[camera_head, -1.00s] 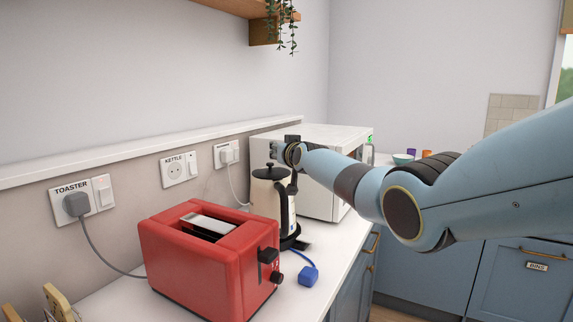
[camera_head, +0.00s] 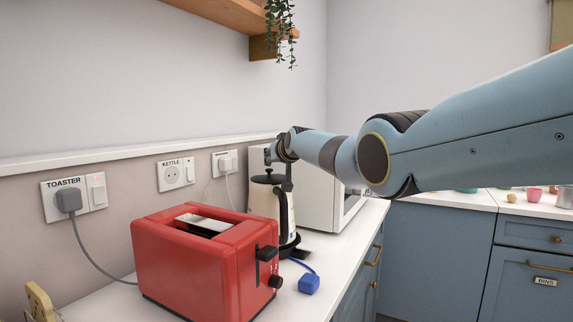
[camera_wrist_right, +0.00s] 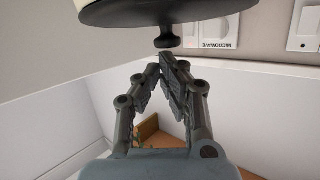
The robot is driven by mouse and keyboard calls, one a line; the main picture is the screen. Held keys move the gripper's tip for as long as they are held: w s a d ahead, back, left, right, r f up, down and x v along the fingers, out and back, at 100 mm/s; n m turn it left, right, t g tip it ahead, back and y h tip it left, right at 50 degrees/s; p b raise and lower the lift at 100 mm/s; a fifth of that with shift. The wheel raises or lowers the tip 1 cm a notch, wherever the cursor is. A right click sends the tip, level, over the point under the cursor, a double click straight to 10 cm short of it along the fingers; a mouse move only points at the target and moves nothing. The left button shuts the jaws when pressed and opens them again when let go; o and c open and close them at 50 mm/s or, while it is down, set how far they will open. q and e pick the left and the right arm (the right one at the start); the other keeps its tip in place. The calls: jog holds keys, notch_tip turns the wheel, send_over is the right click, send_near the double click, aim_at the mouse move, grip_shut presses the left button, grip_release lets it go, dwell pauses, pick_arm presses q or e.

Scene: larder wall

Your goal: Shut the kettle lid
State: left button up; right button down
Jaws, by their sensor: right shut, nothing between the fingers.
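The kettle (camera_head: 262,205) is cream with a black handle on its right, and it stands upright on its base behind the red toaster. Its black lid (camera_head: 268,179) lies flat across the top and looks down on the body. In the right wrist view the lid (camera_wrist_right: 150,12) and its round knob (camera_wrist_right: 167,41) show upside down. My right gripper (camera_wrist_right: 167,58) is shut and empty, its fingertips very close to the knob; I cannot tell whether they touch. In the head view the right gripper (camera_head: 268,160) is just above the lid. My left gripper is not in view.
The red toaster (camera_head: 190,262) stands in front of the kettle, and a white microwave (camera_head: 314,200) is behind it. An unplugged blue plug (camera_head: 309,284) lies on the counter, apart from the kettle socket (camera_head: 172,175). A wooden shelf (camera_head: 222,18) hangs above.

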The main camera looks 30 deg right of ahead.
aim_at(276, 176)
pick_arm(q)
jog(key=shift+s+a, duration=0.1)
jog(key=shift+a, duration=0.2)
pick_arm(e)
jog(key=shift+r, duration=0.2)
notch_tip(276, 176, up, 4)
jog(key=p, duration=0.4)
jog(key=shift+d+r, duration=0.1)
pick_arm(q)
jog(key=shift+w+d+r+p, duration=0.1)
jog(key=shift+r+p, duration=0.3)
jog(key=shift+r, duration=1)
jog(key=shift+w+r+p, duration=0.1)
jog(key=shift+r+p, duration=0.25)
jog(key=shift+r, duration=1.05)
pick_arm(e)
jog(key=s+r, duration=0.6)
jog(key=s, duration=0.1)
jog(key=shift+a+r, duration=0.25)
jog(key=shift+a, duration=0.15)
